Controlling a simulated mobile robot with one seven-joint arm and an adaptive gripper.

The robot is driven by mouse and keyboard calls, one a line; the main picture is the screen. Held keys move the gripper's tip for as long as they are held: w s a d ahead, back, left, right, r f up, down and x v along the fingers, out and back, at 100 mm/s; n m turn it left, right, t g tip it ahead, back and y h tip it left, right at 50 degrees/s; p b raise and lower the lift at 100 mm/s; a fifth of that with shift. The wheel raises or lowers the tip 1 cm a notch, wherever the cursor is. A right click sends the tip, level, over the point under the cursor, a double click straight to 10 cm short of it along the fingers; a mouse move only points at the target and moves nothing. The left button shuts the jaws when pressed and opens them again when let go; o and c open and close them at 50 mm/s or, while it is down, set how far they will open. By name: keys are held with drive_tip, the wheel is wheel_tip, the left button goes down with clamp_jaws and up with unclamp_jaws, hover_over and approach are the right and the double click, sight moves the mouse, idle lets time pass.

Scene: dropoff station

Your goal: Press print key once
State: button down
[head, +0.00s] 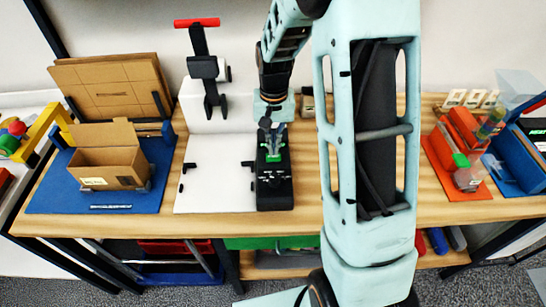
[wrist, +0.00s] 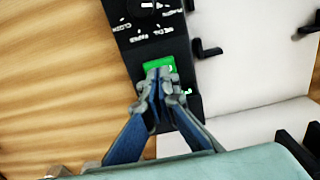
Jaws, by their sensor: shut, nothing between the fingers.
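The print key is a green key on a black label printer with white lettering. In the wrist view the green key (wrist: 158,65) sits right at the tips of my gripper (wrist: 157,75), whose fingers are shut and empty. The fingertips overlap the key's lower edge; I cannot tell whether they touch it. In the head view the black printer (head: 275,195) stands on the table, with the green key (head: 273,158) just below my gripper (head: 270,138). The gripper points down over the printer's far part.
A white board (head: 215,185) with small black hooks lies left of the printer. Further left, an open cardboard box (head: 108,172) stands on a blue mat (head: 155,190). At the right, a red holder (head: 462,128) sits on an orange mat (head: 478,185). Bare wood lies right of the printer.

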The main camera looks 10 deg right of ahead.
drive_tip(key=shift+f+b, duration=0.9)
drive_tip(key=shift+f, duration=0.25)
idle(0.4)
drive_tip(key=shift+r, duration=0.1)
drive_tip(key=shift+r+p, duration=2.45)
drive_tip(key=shift+r, duration=1.05)
